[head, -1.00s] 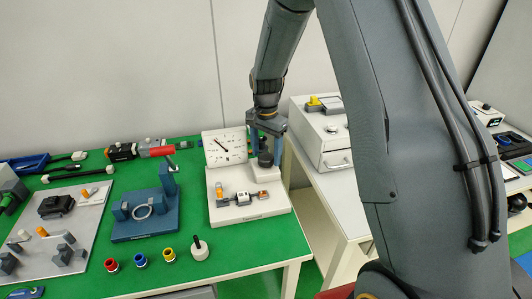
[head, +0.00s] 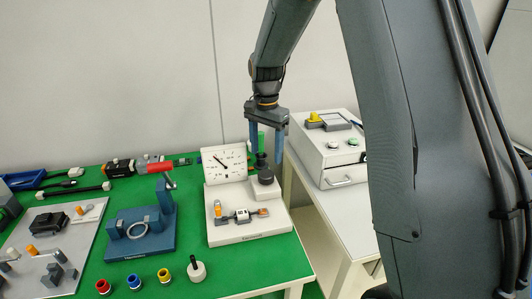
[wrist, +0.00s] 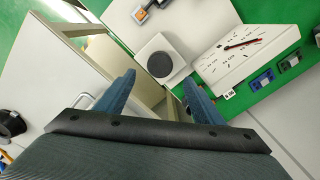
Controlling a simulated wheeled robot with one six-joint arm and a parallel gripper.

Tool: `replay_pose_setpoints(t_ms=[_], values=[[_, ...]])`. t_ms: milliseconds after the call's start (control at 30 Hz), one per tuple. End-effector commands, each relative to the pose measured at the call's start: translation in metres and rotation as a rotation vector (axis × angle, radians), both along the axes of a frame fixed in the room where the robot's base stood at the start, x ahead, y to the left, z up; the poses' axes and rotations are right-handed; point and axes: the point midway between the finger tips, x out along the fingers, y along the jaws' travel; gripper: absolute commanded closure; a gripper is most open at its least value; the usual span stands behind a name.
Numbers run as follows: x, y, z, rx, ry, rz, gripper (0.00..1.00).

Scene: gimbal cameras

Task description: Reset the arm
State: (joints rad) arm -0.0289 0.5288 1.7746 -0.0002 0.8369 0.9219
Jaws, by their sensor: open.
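My gripper (head: 267,148) is open and empty, pointing down above the right end of the green table. Its two blue fingers stand over and around the level of a dark round knob (head: 265,174) on a white gauge station (head: 249,230). In the wrist view the fingers (wrist: 155,88) are spread apart, and the knob (wrist: 158,63) shows beyond them with clear space on each side. The gauge dial (head: 225,164) stands upright to the left of the knob; it also shows in the wrist view (wrist: 245,47). My arm reaches in from the upper right.
A white box with a drawer (head: 330,150) stands on a white side table (head: 345,215) to the right. A blue fixture (head: 142,230) and several coloured rings stand left on the green table (head: 250,268). A gap separates the tables.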

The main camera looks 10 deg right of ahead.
Motion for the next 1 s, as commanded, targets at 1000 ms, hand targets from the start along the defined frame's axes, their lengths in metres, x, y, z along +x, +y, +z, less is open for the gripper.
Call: replay_pose_setpoints(t_ms=[1000], values=[[-0.172, -0.013, 0.003, -0.020, -0.067, 0.612, 0.38]])
